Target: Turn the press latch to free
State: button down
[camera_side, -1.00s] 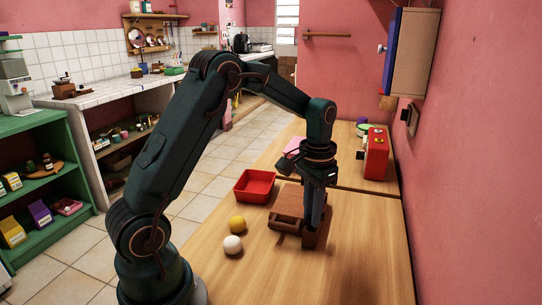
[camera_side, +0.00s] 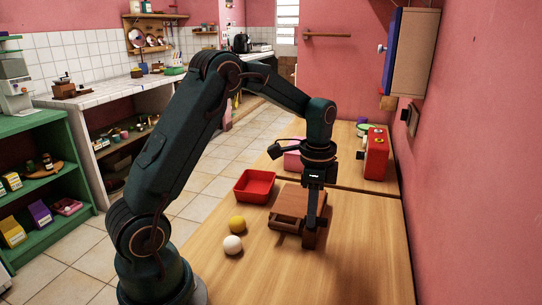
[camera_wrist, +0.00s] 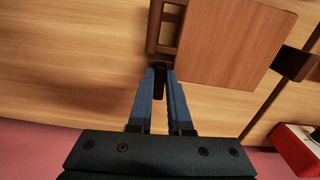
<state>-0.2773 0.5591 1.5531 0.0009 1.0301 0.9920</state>
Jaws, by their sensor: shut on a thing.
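The wooden press (camera_side: 298,199) sits on the table, with a flat square plate that also shows in the wrist view (camera_wrist: 235,42). A brown bracket (camera_wrist: 160,28) runs along one edge of the plate. My gripper (camera_side: 309,233) points down at the press's near right end. In the wrist view its blue fingers (camera_wrist: 159,84) are close together on a small dark piece, the latch (camera_wrist: 159,88), at the bracket's end. The fingers cover part of the latch, and I cannot tell its exact angle.
A red tray (camera_side: 254,186) stands behind and left of the press. A yellow ball (camera_side: 237,223) and a white ball (camera_side: 232,245) lie to its left. A red box (camera_side: 376,155) stands at the back right by the wall. The table's front right is clear.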

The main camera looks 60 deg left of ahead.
jog(key=shift+r+m, duration=0.1)
jog(key=shift+m, duration=0.4)
jog(key=c, duration=0.8)
grip_release()
jog(key=shift+c, duration=0.2)
jog(key=shift+r, duration=2.55)
